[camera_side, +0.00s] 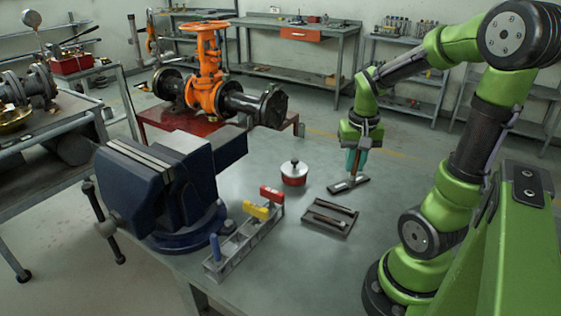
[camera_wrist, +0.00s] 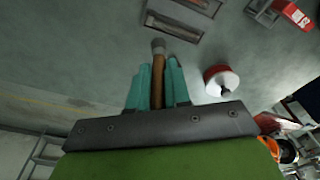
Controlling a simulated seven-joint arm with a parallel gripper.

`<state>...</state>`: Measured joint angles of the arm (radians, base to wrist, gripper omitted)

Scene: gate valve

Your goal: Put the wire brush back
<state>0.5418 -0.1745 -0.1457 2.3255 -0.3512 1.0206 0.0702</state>
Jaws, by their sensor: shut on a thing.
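My gripper (camera_side: 354,162) has teal fingers and points down over the bench at the right of the side view. In the wrist view its fingers (camera_wrist: 157,66) are shut on the wire brush (camera_wrist: 158,76), around its brown handle. The brush's grey end (camera_wrist: 158,46) points away from the gripper. In the side view the brush (camera_side: 351,178) hangs roughly upright, its lower end at a small dark flat tray (camera_side: 360,182). I cannot tell whether they touch. A larger dark tray (camera_side: 318,228) with slots and a dark tool lies nearer the camera.
A red tin with a pale lid (camera_side: 293,174) stands left of my gripper. Also left are a rack with red, yellow and blue handles (camera_side: 228,252) and a blue vise (camera_side: 165,190). An orange gate valve (camera_side: 207,85) stands behind. Bench between tin and trays is clear.

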